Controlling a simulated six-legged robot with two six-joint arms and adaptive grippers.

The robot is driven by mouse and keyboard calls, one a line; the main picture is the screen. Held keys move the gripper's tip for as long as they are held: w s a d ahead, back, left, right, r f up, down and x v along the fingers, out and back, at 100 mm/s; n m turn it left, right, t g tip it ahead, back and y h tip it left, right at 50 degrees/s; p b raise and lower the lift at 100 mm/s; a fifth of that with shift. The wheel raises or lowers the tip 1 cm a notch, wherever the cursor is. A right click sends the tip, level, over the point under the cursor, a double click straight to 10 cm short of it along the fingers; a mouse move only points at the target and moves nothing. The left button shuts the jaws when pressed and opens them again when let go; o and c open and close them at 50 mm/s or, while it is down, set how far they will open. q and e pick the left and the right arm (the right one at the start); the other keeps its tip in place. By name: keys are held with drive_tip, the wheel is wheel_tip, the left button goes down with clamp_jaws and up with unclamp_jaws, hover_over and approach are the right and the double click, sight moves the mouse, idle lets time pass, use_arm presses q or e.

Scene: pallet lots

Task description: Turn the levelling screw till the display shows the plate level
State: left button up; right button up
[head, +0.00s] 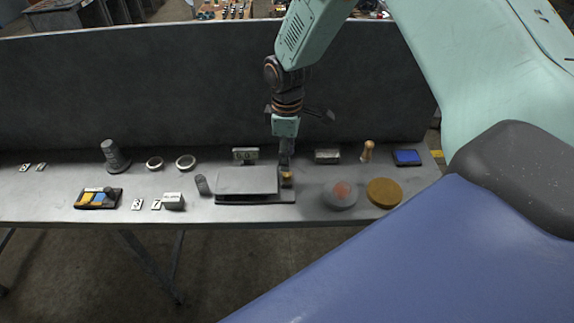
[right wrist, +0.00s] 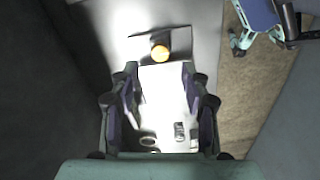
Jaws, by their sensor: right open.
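The levelling plate (head: 247,180) is a flat grey slab on a dark base at the middle of the bench. My right gripper (head: 286,162) points down just above the screw. In the right wrist view its fingers (right wrist: 160,75) are apart, with the screw top beyond their tips. My left gripper is not seen.
Right of the plate are a grey disc with a reddish middle (head: 341,194), a round brown pad (head: 384,192), a wooden-handled tool (head: 367,150) and a blue tray (head: 407,157). Left are a grey stepped post (head: 114,156), two rings and a parts tray (head: 98,198). A dark panel (head: 200,90) backs the bench.

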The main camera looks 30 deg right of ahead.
wheel_tip(320, 180, up, 6)
drive_tip(key=shift+r, duration=0.2)
idle(0.5)
drive_tip(key=s+a+f+m, duration=0.1)
drive_tip(key=s+f, duration=0.1)
drive_tip(key=f, duration=0.1)
drive_tip(key=s+a+f, duration=0.2)
drive_tip(key=s+f, duration=0.1)
drive_tip(key=f, duration=0.1)
drive_tip(key=s+a+f+m, duration=0.1)
drive_tip(key=s+a+f, duration=0.1)
drive_tip(key=s+f, duration=0.1)
drive_tip(key=shift+f+m+y, duration=0.3)
drive_tip(key=shift+f, duration=0.15)
drive_tip(key=s+a+f+m, duration=0.2)
drive_tip(key=s+f+m, duration=0.2)
drive_tip(key=s, duration=0.8)
drive_tip(key=s+a+f+m, duration=0.1)
drive_tip(key=s+f+m, duration=0.3)
drive_tip(key=s, duration=0.9)
wheel_tip(320, 180, down, 11)
drive_tip(key=b, duration=1.1)
drive_tip(key=shift+w+a+n, duration=0.15)
drive_tip(key=shift+w+n, duration=0.25)
drive_tip(key=shift+w, duration=0.05)
